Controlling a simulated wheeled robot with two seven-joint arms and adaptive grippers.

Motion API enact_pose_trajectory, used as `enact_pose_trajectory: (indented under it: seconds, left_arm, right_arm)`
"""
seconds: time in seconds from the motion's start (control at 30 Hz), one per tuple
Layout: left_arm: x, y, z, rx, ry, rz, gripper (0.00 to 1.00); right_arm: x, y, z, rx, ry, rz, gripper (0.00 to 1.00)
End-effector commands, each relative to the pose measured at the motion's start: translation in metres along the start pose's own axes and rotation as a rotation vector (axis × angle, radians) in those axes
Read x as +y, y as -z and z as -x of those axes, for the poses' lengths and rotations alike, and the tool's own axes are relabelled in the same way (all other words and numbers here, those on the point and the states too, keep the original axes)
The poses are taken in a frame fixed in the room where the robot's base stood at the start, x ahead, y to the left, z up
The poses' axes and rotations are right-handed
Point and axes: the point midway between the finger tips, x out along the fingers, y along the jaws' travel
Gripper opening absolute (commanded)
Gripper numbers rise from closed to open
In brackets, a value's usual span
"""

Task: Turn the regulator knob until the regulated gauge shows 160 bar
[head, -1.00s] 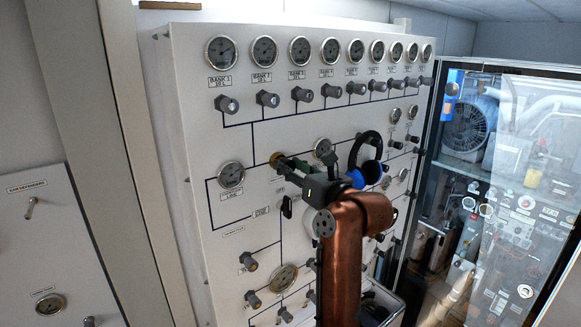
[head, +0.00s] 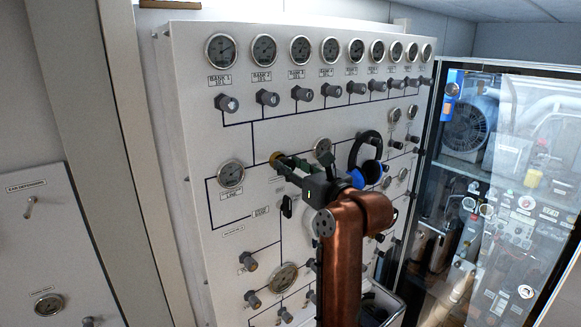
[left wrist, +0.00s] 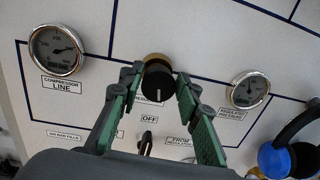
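The regulator knob (left wrist: 158,80) is black with a white pointer line and a brass collar, on the white panel (head: 225,150). In the head view its brass part shows at the tips of my left gripper (head: 277,160). In the left wrist view the green-padded fingers of my left gripper (left wrist: 158,82) stand on both sides of the knob, close against it, and look shut on it. The regulated pressure gauge (left wrist: 250,88) is to the right of the knob; it also shows in the head view (head: 323,147). Its needle is too small to read. My right gripper is out of view.
The compressor line gauge (left wrist: 57,50) is left of the knob. A small lever under the OFF label (left wrist: 146,143) sits below it. Blue and black ear defenders (head: 368,160) hang right of my arm. A glass-fronted cabinet (head: 505,180) stands at the right.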

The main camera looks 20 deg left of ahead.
Motion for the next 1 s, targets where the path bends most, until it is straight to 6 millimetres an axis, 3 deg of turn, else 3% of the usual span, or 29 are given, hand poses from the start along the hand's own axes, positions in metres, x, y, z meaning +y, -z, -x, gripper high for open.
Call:
enact_pose_trajectory:
  seconds: [0.17, 0.57, 1.0]
  left_arm:
    - [0.000, 0.000, 0.000, 0.000, 0.000, -0.001, 0.45]
    - [0.000, -0.001, 0.010, -0.003, 0.000, -0.001, 0.45]
    - [0.000, 0.000, 0.094, -0.002, 0.000, -0.001, 0.45]
  right_arm:
    - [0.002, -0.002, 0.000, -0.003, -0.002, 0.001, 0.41]
    - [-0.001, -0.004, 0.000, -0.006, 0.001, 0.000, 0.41]
    - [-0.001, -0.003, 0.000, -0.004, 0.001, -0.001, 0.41]
